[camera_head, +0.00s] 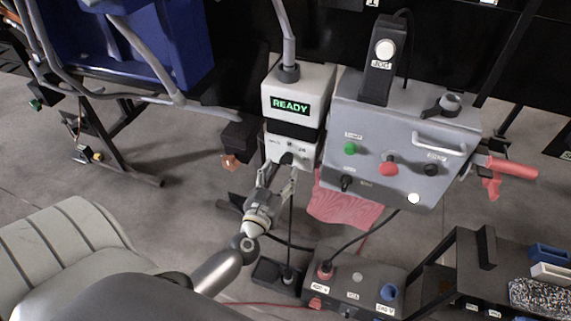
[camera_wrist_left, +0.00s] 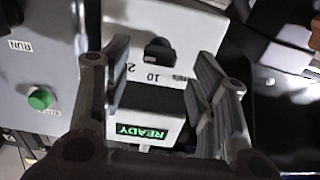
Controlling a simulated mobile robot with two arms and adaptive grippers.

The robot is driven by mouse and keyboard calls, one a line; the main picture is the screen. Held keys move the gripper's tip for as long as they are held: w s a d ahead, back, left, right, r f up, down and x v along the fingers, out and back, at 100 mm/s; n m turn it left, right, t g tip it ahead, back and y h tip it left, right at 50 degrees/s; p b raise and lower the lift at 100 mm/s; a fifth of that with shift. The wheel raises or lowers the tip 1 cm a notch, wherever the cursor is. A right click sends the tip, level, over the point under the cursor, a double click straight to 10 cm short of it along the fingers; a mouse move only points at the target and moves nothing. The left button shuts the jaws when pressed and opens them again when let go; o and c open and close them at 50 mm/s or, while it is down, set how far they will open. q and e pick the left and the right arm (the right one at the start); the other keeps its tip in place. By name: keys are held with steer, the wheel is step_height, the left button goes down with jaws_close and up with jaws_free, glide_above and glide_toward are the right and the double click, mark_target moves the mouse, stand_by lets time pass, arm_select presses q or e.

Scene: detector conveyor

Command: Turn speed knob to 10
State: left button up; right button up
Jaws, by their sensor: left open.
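The speed knob (camera_head: 286,158) is a small black knob on the lower front panel of the white box (camera_head: 317,83) with a green READY display (camera_head: 290,104). In the left wrist view the knob (camera_wrist_left: 160,50) shows upside down, with a printed 10 beside it and part of another number to the left. Which mark the knob points at is not clear. My left gripper (camera_head: 278,178) is open just in front of the panel. In the wrist view its fingers (camera_wrist_left: 162,75) stand on both sides of the knob, with gaps; I see no contact. My right gripper is not in view.
A grey control box (camera_head: 400,125) with green (camera_head: 350,149) and red (camera_head: 389,168) buttons stands right of the white box. A red cloth (camera_head: 345,205) hangs under the grey box. A cable hangs near my gripper.

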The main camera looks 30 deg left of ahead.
mark_target(285, 164)
arm_select(q)
steer(key=shift+x, duration=1.9)
steer(key=shift+c, duration=0.2)
steer(key=c, duration=1)
